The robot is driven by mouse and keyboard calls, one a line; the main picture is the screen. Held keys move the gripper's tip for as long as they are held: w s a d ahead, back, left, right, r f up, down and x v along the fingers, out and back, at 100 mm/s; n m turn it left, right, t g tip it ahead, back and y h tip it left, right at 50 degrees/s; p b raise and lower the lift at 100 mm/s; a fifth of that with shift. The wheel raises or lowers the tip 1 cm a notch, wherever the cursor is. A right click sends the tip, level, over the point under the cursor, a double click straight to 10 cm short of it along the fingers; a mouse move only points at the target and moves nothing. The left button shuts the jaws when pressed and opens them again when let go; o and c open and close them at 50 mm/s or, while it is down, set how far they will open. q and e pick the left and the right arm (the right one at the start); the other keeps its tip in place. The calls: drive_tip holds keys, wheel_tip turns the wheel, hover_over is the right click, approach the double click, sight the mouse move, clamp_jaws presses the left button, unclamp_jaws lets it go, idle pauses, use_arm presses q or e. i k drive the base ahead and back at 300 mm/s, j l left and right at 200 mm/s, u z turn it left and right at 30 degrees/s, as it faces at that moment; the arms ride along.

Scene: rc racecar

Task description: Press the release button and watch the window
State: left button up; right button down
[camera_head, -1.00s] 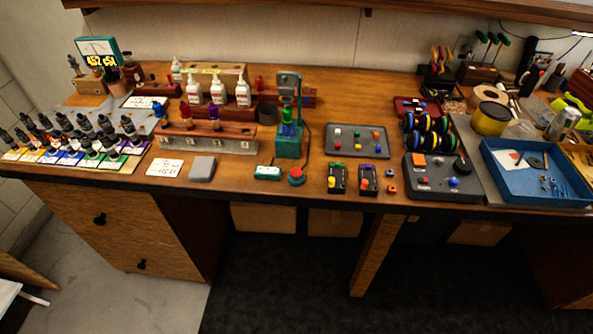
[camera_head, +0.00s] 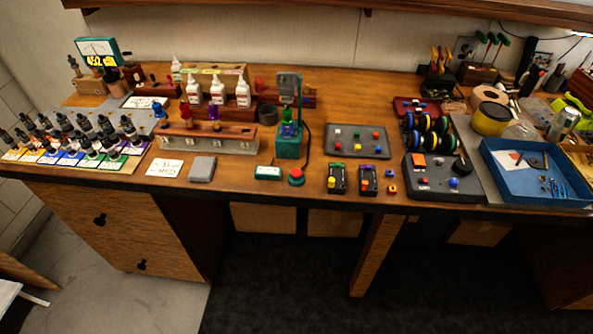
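A red round button (camera_head: 296,176) on a dark teal base sits near the bench's front edge, in front of a green press-like stand (camera_head: 288,140). A small teal box with a pale display window (camera_head: 267,173) lies just left of the button. The writing on that window is too small to read. A meter with a dial and a yellow digital readout (camera_head: 97,53) stands at the back left. I cannot tell which of these is the task's window. Neither of my grippers shows in the head view.
The wooden bench (camera_head: 350,97) is crowded. Several dropper bottles (camera_head: 90,140) stand at the left. A grey tray of coloured buttons (camera_head: 357,141), a dark control box (camera_head: 440,178) and a blue tray (camera_head: 530,185) are to the right. Bare wood shows around the red button.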

sight(295, 173)
drive_tip(key=i+j+z, duration=0.2)
drive_tip(key=j, duration=0.15)
drive_tip(key=i+j+z, duration=0.15)
drive_tip(key=j, duration=0.15)
drive_tip(key=i+j+z, duration=0.2)
drive_tip(key=j, duration=0.2)
drive_tip(key=j+z, duration=0.15)
drive_tip(key=j, duration=0.2)
drive_tip(key=j+z, duration=0.2)
drive_tip(key=j, duration=0.2)
drive_tip(key=i, duration=0.1)
